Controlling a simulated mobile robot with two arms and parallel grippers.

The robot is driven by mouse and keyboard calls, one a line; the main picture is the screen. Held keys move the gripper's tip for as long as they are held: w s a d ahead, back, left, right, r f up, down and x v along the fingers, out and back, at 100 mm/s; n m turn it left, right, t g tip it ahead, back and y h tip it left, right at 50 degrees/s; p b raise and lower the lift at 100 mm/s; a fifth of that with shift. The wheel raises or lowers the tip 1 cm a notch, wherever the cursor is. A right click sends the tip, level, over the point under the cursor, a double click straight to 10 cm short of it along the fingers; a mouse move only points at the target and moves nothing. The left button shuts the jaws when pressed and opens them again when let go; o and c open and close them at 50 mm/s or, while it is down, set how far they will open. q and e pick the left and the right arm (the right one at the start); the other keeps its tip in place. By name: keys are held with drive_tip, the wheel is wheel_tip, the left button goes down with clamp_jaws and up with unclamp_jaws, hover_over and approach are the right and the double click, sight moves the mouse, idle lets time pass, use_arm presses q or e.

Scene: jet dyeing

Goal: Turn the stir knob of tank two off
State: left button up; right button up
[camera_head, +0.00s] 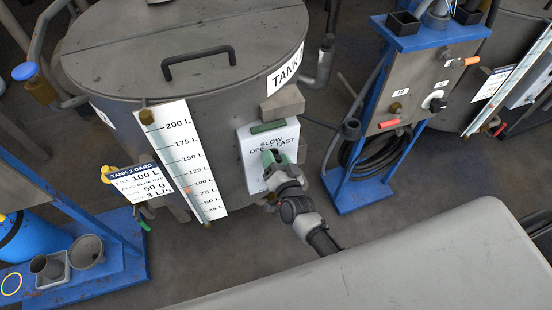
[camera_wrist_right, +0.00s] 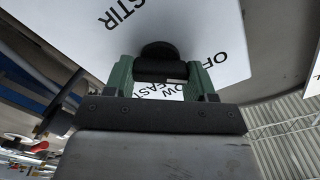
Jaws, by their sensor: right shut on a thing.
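Tank two (camera_head: 150,60) is a large grey lidded vessel at the upper left of the head view. Its white stir panel (camera_head: 247,150) reads SLOW, OFF and FAST, and the word STIR shows on the panel in the wrist view (camera_wrist_right: 120,14). My right gripper (camera_head: 270,157) is at this panel, its green fingers covering the knob in the head view. In the right wrist view, the right gripper (camera_wrist_right: 160,75) is shut on the dark stir knob (camera_wrist_right: 159,52). Which mark the knob points to cannot be told. My left gripper is not in view.
A white litre scale (camera_head: 182,160) and a tank card (camera_head: 137,183) hang left of the panel. A blue-framed control stand (camera_head: 400,100) is to the right, with bare floor between.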

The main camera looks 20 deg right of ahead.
drive_tip(key=o, duration=0.9)
drive_tip(key=shift+s, duration=0.1)
drive_tip(key=s, duration=1)
drive_tip(key=shift+s+d, duration=0.15)
drive_tip(key=shift+s, duration=0.15)
